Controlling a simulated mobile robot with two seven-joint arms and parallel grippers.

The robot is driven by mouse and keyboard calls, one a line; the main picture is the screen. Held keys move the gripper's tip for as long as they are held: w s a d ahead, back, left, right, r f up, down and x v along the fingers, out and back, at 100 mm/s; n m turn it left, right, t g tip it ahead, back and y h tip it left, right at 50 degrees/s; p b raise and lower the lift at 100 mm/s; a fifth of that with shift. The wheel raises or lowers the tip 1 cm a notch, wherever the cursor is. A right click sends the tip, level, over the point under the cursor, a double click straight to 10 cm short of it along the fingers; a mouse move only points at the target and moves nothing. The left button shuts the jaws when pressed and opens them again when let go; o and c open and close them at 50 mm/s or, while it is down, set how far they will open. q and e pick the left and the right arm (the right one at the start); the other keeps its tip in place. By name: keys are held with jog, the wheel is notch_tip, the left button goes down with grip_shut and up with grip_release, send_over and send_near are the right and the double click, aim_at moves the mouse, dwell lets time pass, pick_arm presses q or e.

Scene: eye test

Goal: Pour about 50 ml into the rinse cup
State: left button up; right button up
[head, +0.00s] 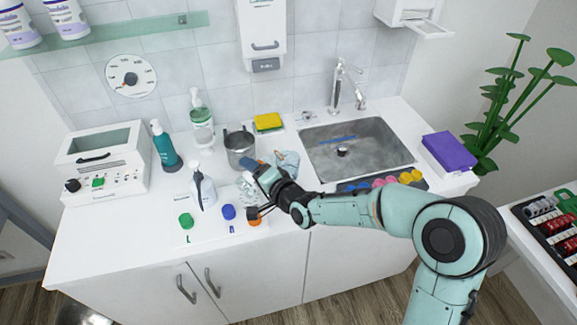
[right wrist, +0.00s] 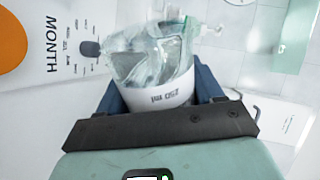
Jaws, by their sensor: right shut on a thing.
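My right gripper (head: 256,173) is over the counter, left of the sink. In the right wrist view the gripper (right wrist: 158,92) is shut on a white container (right wrist: 160,93) with an upside-down "250 ml" marking. Crinkled clear material shows at its far end. In the head view the container is mostly hidden by the gripper; clear crinkled material (head: 247,190) shows beside the fingers. A grey metal mug (head: 240,150) stands just behind the gripper. I cannot tell which vessel is the rinse cup, nor see any liquid level. My left gripper is not in view.
A white bottle with a dark handle (head: 202,190) stands left of the gripper. Green (head: 186,220), blue (head: 229,212) and orange (head: 255,221) round items lie in front. A teal pump bottle (head: 164,147), a clear pump bottle (head: 202,122) and a sink (head: 385,160) are around.

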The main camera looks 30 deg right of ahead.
jog(key=shift+w+a+f+n+b, duration=0.1)
jog(key=shift+w+f+n+b, duration=0.2)
jog(key=shift+f+b, duration=0.25)
jog(key=shift+s+a+r+b, duration=0.1)
jog(key=shift+s+b, duration=0.15)
jog(key=shift+b, duration=0.15)
jog(key=shift+w, duration=0.15)
dwell(1.1)
